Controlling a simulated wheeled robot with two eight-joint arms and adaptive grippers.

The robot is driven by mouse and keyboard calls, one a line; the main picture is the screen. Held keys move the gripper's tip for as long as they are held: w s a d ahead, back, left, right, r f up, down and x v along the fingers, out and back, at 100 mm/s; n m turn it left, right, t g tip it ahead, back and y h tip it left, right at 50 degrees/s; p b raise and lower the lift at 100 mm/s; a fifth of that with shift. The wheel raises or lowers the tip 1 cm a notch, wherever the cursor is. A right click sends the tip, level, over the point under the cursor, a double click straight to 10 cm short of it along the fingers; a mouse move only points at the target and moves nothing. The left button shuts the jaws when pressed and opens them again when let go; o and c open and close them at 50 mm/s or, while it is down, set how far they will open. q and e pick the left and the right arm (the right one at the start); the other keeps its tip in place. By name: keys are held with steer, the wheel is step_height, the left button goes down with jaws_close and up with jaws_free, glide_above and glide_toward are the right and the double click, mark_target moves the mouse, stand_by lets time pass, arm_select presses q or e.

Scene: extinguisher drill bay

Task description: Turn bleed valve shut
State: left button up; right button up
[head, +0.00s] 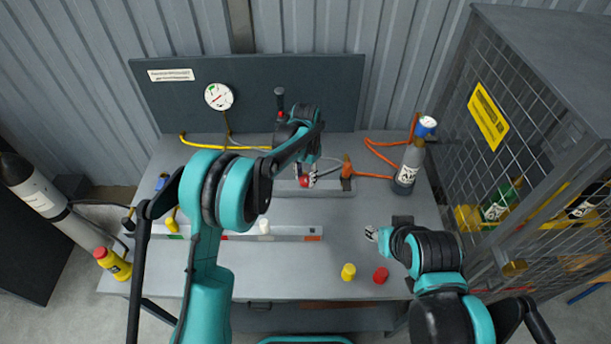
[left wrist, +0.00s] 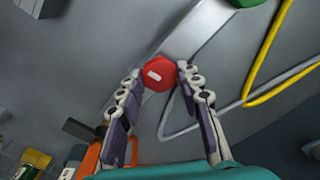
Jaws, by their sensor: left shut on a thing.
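The bleed valve appears as a red knob (head: 304,182) on the metal block in the middle of the bench. In the left wrist view it is a red, many-sided knob (left wrist: 160,74) with a pale mark on its face. My left gripper (head: 306,178) reaches down over it, and its two fingertips (left wrist: 163,78) are closed on opposite sides of the knob. My arm partly hides the knob and block in the head view. My right gripper (head: 372,234) hangs over the right part of the bench, away from the valve; its finger opening is too small to judge.
An orange T-handle (head: 347,170) stands just right of the valve. A yellow hose (head: 205,142) runs behind it, below a gauge (head: 218,96). A grey bottle (head: 408,168) stands at right. A yellow cap (head: 348,271) and red cap (head: 380,275) lie near the front.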

mark_target(306, 179)
arm_select(q)
steer(key=shift+m, duration=0.9)
steer(key=o, duration=1.2)
steer(key=shift+c, duration=0.2)
step_height(306, 179, up, 12)
